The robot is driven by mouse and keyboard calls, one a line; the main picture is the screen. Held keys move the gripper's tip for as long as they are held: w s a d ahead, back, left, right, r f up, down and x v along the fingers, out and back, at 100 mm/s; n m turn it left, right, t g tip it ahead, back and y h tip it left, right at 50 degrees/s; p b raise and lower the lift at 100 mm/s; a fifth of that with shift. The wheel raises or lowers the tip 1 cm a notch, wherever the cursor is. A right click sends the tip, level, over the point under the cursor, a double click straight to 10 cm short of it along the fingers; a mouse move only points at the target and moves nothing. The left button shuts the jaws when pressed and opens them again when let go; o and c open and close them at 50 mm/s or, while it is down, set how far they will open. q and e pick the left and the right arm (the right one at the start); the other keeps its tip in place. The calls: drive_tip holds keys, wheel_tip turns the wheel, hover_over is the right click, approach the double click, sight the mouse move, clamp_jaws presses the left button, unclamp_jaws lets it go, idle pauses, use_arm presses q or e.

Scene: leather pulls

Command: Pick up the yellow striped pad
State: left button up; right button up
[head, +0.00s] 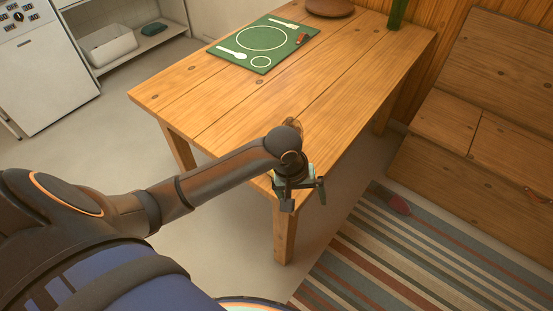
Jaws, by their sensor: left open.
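I cannot make out a yellow striped pad in the head view. My left gripper (303,194) is open, its fingers pointing down at the near corner of the wooden table (225,118). Nothing shows between the fingers. My left arm hides part of the table's near edge. A small brown shape (292,124) shows just behind the wrist; I cannot tell what it is. My right gripper is not in view.
A green placemat (243,52) with white markings lies at the table's far end, beside a round brown board (330,7). A wooden bench (485,140) stands at right. The table's middle is clear.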

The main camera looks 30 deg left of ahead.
use_arm(q)
drive_tip(key=w+a+r+n, duration=0.2)
drive_tip(key=a+r+n, duration=0.1)
drive_tip(key=a, duration=0.1)
drive_tip(key=w+a+r+n+g+y, duration=0.1)
drive_tip(key=w+a+r+n, duration=0.1)
drive_tip(key=a+r+n, duration=0.1)
drive_tip(key=w+a+r+n+y, duration=0.1)
drive_tip(key=w+a+r+n, duration=0.2)
drive_tip(key=a+r+n, duration=0.1)
drive_tip(key=shift+w+a+r+g, duration=0.1)
drive_tip(key=shift+a+r+g, duration=0.3)
drive_tip(key=shift+a+r, duration=0.2)
drive_tip(key=shift+a+n, duration=0.25)
drive_tip(key=shift+n, duration=0.05)
drive_tip(key=f+b, duration=0.1)
drive_tip(key=f, duration=1.1)
drive_tip(key=shift+w+a+b, duration=0.15)
drive_tip(key=shift+a+b, duration=0.05)
drive_tip(key=shift+b, duration=0.15)
drive_tip(key=c, duration=1.3)
drive_tip(key=shift+r, duration=0.1)
